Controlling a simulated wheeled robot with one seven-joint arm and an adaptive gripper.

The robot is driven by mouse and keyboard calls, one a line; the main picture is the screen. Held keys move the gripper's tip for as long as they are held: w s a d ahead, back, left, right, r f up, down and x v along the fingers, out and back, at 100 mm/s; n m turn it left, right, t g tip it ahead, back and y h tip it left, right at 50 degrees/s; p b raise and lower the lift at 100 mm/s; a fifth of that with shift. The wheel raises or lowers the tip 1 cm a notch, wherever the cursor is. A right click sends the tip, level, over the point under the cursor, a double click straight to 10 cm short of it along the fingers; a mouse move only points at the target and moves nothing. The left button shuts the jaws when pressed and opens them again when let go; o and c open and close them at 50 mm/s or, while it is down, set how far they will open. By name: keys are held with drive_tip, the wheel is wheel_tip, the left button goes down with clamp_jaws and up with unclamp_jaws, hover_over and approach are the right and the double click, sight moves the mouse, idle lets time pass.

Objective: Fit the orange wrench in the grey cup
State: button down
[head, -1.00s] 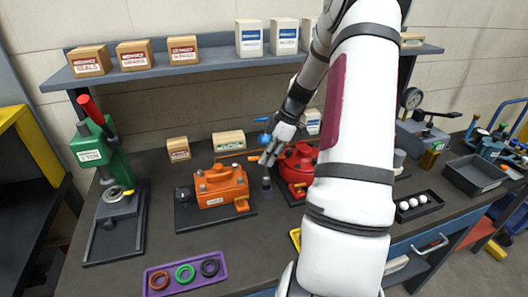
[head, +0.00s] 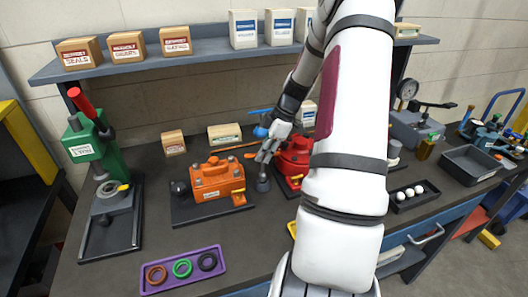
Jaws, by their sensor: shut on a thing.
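My gripper (head: 266,157) is near the middle of the bench, between the orange motor and the red motor. Its fingers point down and are shut. A thin orange bar, which looks like the orange wrench (head: 236,147), runs left from the fingers, behind the orange motor; the grip itself is too small to see clearly. A small dark grey round piece (head: 262,184) is just below the fingertips; I cannot tell whether it is a cup. A light grey cylinder, perhaps the grey cup (head: 394,149), stands right of my arm and is partly hidden by it.
The orange motor (head: 217,180) is close left of my gripper, the red motor (head: 293,158) close right. A green press (head: 93,150) stands at left, a purple ring tray (head: 183,271) in front. A shelf (head: 200,62) with boxes is behind. Bare bench lies front centre.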

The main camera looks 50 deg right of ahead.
drive_tip(key=shift+f, duration=1.5)
drive_tip(key=c, duration=1.5)
unclamp_jaws()
drive_tip(key=shift+c, duration=0.2)
drive_tip(key=shift+r+p, duration=1.85)
drive_tip(key=shift+r, duration=1.1)
drive_tip(key=v, duration=1.2)
